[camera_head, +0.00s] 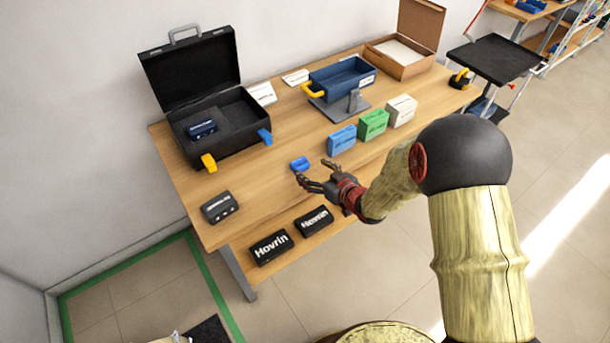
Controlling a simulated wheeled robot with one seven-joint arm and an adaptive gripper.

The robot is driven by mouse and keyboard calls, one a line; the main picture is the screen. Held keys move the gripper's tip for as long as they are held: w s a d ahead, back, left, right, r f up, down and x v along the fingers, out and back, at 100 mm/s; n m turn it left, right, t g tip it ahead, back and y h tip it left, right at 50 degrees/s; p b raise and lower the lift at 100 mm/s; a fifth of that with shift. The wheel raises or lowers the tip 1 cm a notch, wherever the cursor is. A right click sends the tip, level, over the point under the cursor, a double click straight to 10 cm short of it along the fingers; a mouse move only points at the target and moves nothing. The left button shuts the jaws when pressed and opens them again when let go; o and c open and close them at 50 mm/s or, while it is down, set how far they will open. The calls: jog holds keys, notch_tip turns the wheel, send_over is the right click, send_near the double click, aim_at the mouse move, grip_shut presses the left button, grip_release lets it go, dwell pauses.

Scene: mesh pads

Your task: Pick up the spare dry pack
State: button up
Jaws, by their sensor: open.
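My gripper (311,169) is open and empty, over the front part of the wooden table. I cannot read which item is the spare dry pack. A blue pack (342,140), a green pack (373,124) and a pale pack (402,110) stand in a row right of the gripper. A dark grey pack (219,207) sits at the table's left front. A dark blue pack (202,129) is inside the open black case (240,109).
Two black boxes, one marked Hovrin (271,247), lie below the table's front edge. A blue bin (342,78) with a yellow handle, a grey stand (341,108) and an open cardboard box (401,62) occupy the back right. Bare tabletop (255,172) lies left of the gripper.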

aim_at(300, 163)
jog(key=b+x, duration=0.1)
jog(key=x, duration=0.2)
jog(key=b+x, duration=0.2)
jog(key=x, duration=0.1)
jog(key=shift+w+a+f, duration=0.15)
jog(key=shift+a+f, duration=0.1)
jog(key=shift+f, duration=0.1)
jog(key=shift+w+a, duration=0.2)
jog(key=shift+w, duration=0.15)
jog(key=shift+c, duration=0.3)
jog(key=c, duration=1.1)
jog(key=shift+c, duration=0.4)
jog(key=shift+r, duration=0.15)
